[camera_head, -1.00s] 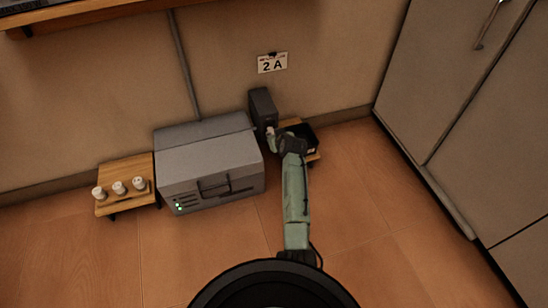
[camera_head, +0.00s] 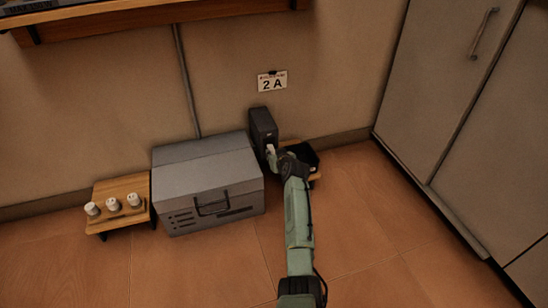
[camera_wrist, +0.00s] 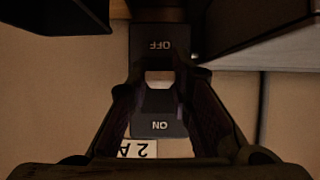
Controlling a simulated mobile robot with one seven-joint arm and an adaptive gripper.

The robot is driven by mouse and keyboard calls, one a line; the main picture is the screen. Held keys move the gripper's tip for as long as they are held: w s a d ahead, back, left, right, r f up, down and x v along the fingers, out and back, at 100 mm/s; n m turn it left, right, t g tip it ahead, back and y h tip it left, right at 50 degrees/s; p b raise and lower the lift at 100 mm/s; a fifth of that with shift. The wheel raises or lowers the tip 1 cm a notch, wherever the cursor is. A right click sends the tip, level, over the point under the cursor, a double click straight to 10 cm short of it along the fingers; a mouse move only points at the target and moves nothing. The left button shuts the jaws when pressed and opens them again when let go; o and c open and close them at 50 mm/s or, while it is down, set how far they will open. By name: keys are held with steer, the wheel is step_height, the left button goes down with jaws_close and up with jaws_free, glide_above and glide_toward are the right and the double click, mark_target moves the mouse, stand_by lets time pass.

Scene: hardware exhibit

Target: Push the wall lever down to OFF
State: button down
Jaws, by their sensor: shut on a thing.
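The dark wall switch box (camera_head: 262,127) stands against the wall, right of the grey case. In the wrist view it appears upside down, with its OFF end (camera_wrist: 160,44) at the top of the picture and its ON end (camera_wrist: 159,126) at the bottom. My gripper (camera_head: 275,153) is at the front of the box, low on it. Its fingertips (camera_wrist: 160,73) are closed around the pale lever handle (camera_wrist: 159,77), closer to the OFF lettering than to ON. The fingers hide much of the lever.
The grey case (camera_head: 208,180) stands close on the left. A low wooden stand (camera_head: 124,187) with white knobs is farther left. A black tray (camera_head: 305,154) on a small wooden stand is just right of my gripper. A "2 A" sign (camera_head: 272,81) hangs above. Open floor lies right.

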steer(key=c, duration=1.4)
jaws_free()
steer(key=shift+c, duration=0.2)
step_height(320, 180, up, 10)
steer(key=shift+r, duration=0.1)
